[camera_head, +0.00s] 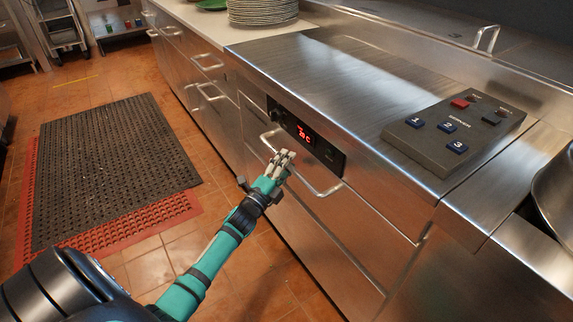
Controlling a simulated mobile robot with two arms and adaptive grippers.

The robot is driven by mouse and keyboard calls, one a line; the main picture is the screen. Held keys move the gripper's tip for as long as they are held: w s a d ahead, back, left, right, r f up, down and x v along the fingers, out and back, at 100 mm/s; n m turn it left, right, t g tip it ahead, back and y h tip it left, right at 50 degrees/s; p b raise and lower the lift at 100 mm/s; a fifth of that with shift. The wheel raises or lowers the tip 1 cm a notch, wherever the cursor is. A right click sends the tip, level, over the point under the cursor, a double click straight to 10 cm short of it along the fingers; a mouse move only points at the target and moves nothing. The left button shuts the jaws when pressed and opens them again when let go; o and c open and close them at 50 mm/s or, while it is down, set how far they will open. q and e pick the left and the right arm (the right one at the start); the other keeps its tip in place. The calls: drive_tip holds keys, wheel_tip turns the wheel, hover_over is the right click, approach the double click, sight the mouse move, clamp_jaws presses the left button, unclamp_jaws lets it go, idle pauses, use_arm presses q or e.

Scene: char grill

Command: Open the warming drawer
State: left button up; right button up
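The warming drawer (352,218) is a brushed steel front below the counter, and it looks shut. A black control panel (322,150) with a red lit display is set above its handle. The drawer's long bar handle (318,189) slants across the front. My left gripper (285,156) is at the middle of this handle and covers part of it. Its pale fingers overlap the bar, but I cannot tell whether they touch it or close around it. My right gripper is not in view.
A button box (455,128) with blue numbered buttons and a red one sits on the steel counter (340,75). A stack of plates (262,12) stands farther back. More handled drawers (205,80) line the left. Floor mats (115,165) lie on the tiled floor.

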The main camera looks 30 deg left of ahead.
use_arm(q)
drive_tip(key=shift+c, duration=1.1)
clamp_jaws()
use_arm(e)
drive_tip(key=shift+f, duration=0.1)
use_arm(q)
drive_tip(key=shift+f, duration=0.1)
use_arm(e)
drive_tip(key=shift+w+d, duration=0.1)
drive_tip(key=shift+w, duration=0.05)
use_arm(q)
drive_tip(key=shift+s, duration=0.1)
